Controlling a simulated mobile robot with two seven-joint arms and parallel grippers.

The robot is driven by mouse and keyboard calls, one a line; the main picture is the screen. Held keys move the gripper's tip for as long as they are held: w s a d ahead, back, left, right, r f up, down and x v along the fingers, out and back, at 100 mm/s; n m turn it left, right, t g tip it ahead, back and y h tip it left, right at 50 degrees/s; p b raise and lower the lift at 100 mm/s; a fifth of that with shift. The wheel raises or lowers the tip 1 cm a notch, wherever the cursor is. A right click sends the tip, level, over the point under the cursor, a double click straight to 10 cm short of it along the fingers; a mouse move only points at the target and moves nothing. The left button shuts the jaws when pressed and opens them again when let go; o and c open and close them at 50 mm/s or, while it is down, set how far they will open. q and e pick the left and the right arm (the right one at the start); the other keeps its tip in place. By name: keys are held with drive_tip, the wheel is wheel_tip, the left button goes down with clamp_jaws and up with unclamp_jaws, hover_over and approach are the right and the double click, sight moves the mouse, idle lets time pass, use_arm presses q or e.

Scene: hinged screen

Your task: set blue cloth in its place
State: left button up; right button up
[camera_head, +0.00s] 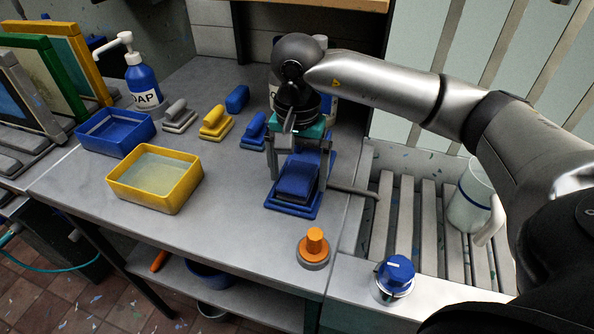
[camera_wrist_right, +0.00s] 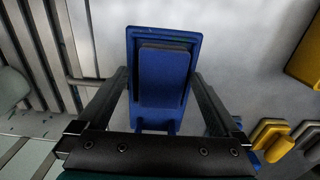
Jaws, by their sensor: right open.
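The blue cloth (camera_head: 296,182) appears as a dark blue folded pad lying flat on a brighter blue tray (camera_head: 287,207). In the right wrist view the blue cloth (camera_wrist_right: 165,75) lies on the blue tray (camera_wrist_right: 165,33), in line with the space between the fingers. My right gripper (camera_head: 298,168) is open and points down over the cloth's far end, one finger on each side. In the right wrist view the gripper (camera_wrist_right: 162,80) shows gaps between both fingers and the cloth. I cannot tell the exact height of the fingertips. My left gripper is not in view.
A yellow tub (camera_head: 155,180) and a blue tub (camera_head: 115,133) stand to the left. Yellow (camera_head: 216,123) and grey (camera_head: 179,117) handled blocks and a soap bottle (camera_head: 142,82) are behind. An orange knob (camera_head: 314,246) is near the front edge. A slatted rack (camera_head: 427,210) holds a pale jug (camera_head: 467,198).

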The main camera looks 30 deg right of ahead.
sight(297, 178)
drive_tip(key=shift+r+p, duration=1.7)
drive_tip(key=shift+r, duration=1.45)
